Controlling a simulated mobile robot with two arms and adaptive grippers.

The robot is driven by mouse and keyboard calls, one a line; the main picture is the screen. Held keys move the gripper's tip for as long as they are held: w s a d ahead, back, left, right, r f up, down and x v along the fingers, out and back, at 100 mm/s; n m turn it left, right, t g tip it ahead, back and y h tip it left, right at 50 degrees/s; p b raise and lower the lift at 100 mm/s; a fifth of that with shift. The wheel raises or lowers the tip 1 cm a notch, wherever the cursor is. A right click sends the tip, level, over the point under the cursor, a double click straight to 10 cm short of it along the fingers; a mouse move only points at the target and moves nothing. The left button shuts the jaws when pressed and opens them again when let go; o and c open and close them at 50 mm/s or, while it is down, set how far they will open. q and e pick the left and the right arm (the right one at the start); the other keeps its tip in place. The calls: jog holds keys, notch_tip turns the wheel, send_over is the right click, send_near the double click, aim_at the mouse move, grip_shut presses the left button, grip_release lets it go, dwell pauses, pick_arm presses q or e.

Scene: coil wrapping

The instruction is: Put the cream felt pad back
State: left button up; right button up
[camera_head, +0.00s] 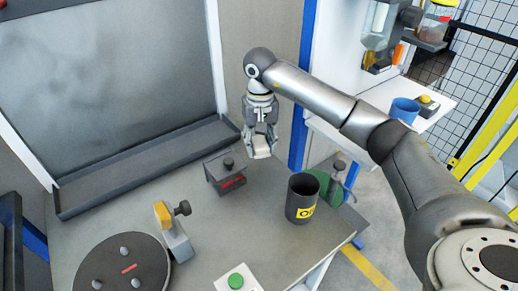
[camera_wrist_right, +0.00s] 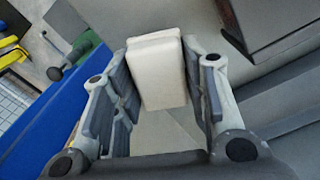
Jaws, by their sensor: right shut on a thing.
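My right gripper (camera_head: 262,138) hangs above the far right part of the grey table (camera_head: 200,215). It is shut on the cream felt pad (camera_head: 261,151), a small pale block at its fingertips. In the right wrist view the pad (camera_wrist_right: 160,72) sits between the two fingers of the right gripper (camera_wrist_right: 162,85), its large face toward the camera. The pad appears held above the table; its exact height is unclear. My left gripper is not in view.
A dark lidded box (camera_head: 226,174) stands left of the gripper. A dark can (camera_head: 300,199) with a yellow label stands near the right edge, by a green disc (camera_head: 326,187). A yellow-and-grey clamp (camera_head: 175,232), a round plate (camera_head: 121,265) and a green button (camera_head: 236,281) are nearer.

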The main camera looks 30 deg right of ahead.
aim_at(259, 152)
jog(key=shift+w+d+f, duration=0.15)
jog(key=shift+w+f, duration=0.4)
jog(key=shift+f, duration=0.15)
notch_tip(259, 152, down, 3)
jog(key=shift+r+p, duration=0.1)
jog(key=shift+p, duration=0.55)
jog(key=shift+w+f, duration=0.1)
jog(key=shift+f, duration=0.15)
jog(key=shift+f, duration=0.1)
jog(key=shift+f+b, duration=0.15)
jog(key=shift+b, duration=0.2)
jog(key=o, duration=0.9)
jog(key=shift+r, duration=0.2)
